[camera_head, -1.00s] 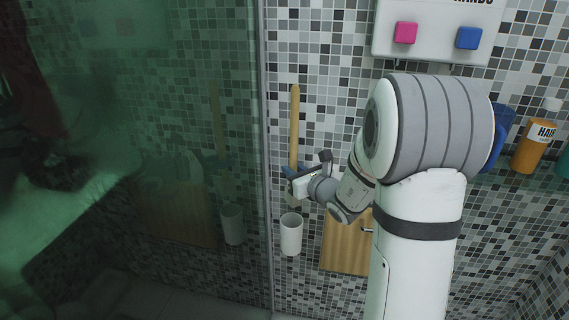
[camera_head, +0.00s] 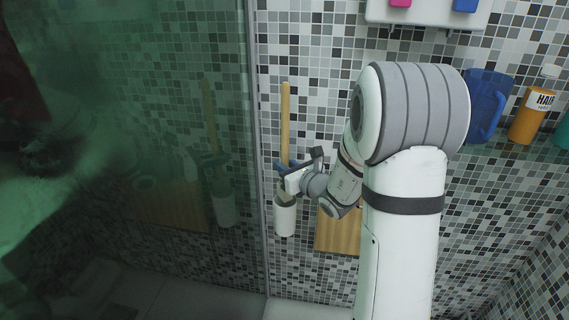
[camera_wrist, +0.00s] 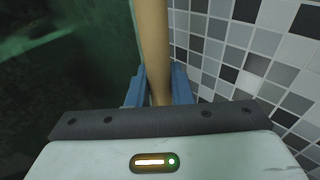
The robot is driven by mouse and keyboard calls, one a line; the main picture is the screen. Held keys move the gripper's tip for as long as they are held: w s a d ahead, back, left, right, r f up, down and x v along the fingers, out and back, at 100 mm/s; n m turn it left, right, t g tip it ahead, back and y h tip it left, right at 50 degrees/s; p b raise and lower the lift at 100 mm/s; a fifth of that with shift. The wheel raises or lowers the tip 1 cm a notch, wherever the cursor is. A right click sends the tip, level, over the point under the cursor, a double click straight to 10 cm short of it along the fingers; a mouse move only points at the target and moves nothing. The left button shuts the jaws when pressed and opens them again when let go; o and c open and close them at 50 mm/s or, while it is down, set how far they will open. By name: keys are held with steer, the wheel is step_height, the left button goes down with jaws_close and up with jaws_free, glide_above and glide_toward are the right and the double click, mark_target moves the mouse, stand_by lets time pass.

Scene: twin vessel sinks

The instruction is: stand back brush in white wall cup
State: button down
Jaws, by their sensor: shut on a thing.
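The back brush has a long wooden handle (camera_head: 285,115) that stands upright in the head view. My gripper (camera_head: 283,167) is shut on this handle, low on its length. In the wrist view the handle (camera_wrist: 153,40) runs up between the two blue fingers of my gripper (camera_wrist: 158,90). The white wall cup (camera_head: 285,220) is directly below my gripper. The brush's lower end is at the cup's mouth and partly hidden by my gripper; how deep it sits inside I cannot tell.
A glass panel (camera_head: 205,60) with a vertical edge stands close on the left and reflects the brush and cup. A wooden board (camera_head: 337,232) is right of the cup. A blue mug (camera_head: 487,100) and an orange hair bottle (camera_head: 530,118) stand at the right.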

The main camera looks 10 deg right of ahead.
steer(key=shift+f+b, duration=4.1)
steer(key=shift+f, duration=0.3)
steer(key=c, duration=1.2)
jaws_free()
steer(key=p+v, duration=0.1)
steer(key=v, duration=0.7)
steer(key=shift+w, duration=0.1)
